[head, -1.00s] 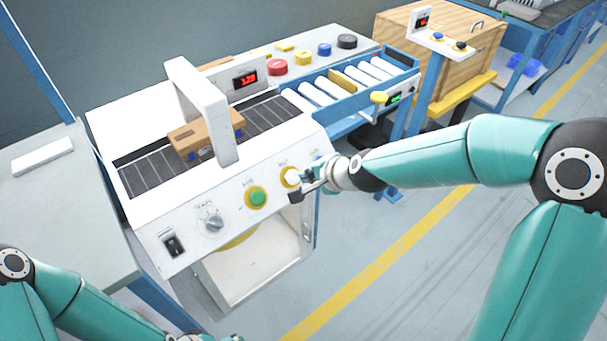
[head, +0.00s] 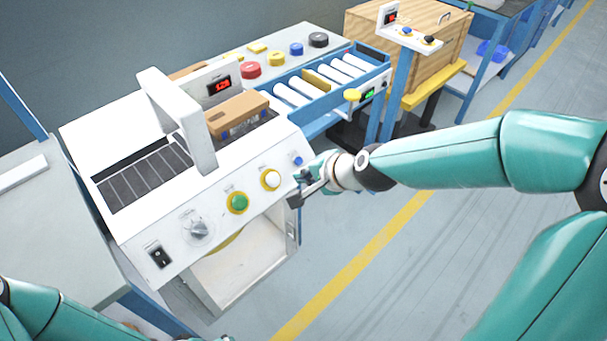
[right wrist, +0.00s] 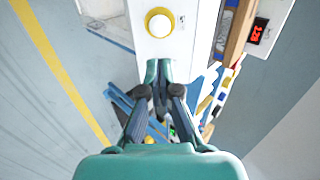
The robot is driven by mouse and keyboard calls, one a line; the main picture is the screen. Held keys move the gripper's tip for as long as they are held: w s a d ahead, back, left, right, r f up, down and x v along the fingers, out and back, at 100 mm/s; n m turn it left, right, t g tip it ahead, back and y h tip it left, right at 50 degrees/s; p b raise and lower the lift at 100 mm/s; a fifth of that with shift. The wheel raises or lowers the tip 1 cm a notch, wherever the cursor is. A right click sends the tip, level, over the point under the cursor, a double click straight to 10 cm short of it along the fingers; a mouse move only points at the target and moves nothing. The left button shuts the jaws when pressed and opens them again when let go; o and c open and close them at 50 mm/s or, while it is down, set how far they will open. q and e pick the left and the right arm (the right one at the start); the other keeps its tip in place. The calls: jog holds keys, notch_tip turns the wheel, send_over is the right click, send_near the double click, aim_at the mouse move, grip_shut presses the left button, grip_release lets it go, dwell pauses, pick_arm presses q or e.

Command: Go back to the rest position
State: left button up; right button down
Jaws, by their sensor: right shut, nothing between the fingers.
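My right gripper (head: 303,190) is shut and empty at the front right corner of the white machine (head: 130,225). It stands to the right of the white button with a yellow ring (head: 270,180) and apart from it. In the right wrist view the shut fingers (right wrist: 160,92) point toward the machine's panel, with the white button (right wrist: 159,23) beyond their tips. My left arm shows only at the bottom left of the head view; its gripper is out of the picture.
A cardboard box (head: 238,112) lies on the machine's rollers, just right of the white arch (head: 195,120). A green button (head: 238,202), a knob (head: 197,230) and a black switch (head: 160,256) sit on the panel. Open floor (head: 360,285) lies right of the machine.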

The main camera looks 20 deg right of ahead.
dwell(0.3)
jog(key=s+a+f+n+g+p, duration=0.2)
jog(key=s+f+n, duration=0.4)
jog(key=s+f, duration=0.3)
jog(key=s+a+f+n+g+p, duration=0.3)
jog(key=s+f, duration=0.7)
jog(key=f, duration=0.5)
jog(key=a+n+g, duration=0.1)
jog(key=n+g, duration=0.1)
jog(key=shift+s+a+f+n+g+y, duration=0.15)
jog(key=shift+a+f+n+g+y, duration=0.2)
jog(key=shift+f+n+g+y, duration=0.05)
dwell(4.1)
